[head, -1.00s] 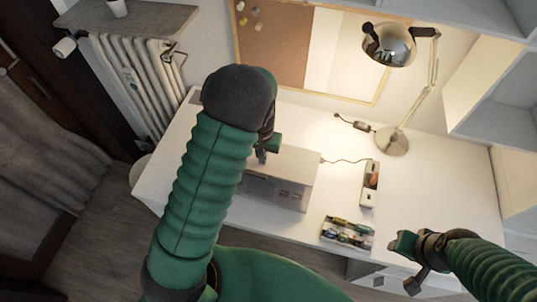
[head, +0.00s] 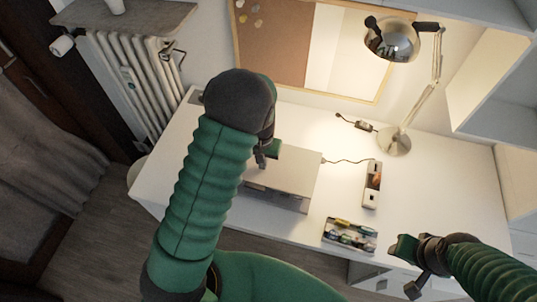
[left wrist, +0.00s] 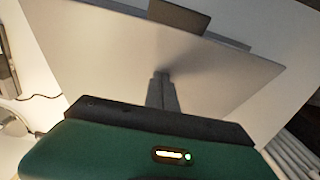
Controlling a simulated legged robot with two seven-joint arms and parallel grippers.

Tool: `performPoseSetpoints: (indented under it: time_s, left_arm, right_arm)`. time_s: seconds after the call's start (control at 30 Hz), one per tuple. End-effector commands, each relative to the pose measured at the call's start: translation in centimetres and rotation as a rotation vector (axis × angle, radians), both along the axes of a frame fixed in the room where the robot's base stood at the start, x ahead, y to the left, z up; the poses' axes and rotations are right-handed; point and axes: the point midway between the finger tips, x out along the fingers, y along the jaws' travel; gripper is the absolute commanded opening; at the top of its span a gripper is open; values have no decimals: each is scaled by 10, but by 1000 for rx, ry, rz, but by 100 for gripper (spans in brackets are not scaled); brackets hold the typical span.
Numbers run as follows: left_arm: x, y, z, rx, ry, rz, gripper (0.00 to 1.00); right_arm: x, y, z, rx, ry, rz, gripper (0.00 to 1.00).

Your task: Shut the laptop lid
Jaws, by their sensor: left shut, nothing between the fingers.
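The grey laptop (head: 295,177) sits on the white desk. Its lid is tilted low over the base, and a narrow strip of the base shows along the front edge. My left gripper (head: 261,160) is at the left part of the lid, partly hidden by my own arm. In the left wrist view its shut, empty fingers (left wrist: 162,80) reach over the broad grey lid (left wrist: 100,50); contact is hard to confirm. My right gripper (head: 412,283) hangs near the desk's front edge, away from the laptop; its jaw opening is unclear.
A small white box-like device (head: 372,185) and a tray of small items (head: 350,236) lie right of the laptop. A desk lamp (head: 393,141) stands behind, near a cable. The right part of the desk (head: 450,185) is clear. A radiator (head: 135,85) stands left.

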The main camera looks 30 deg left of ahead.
Motion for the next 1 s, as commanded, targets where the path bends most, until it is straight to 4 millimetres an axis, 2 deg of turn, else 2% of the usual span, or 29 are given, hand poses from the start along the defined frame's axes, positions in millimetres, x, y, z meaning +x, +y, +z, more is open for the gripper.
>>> performPoseSetpoints:
  time_s: [1.0]
  left_arm:
    - [0, 0, -43, 0, 0, 0, 0]
  right_arm:
    - [0, 0, -29, 0, 0, 0, 40]
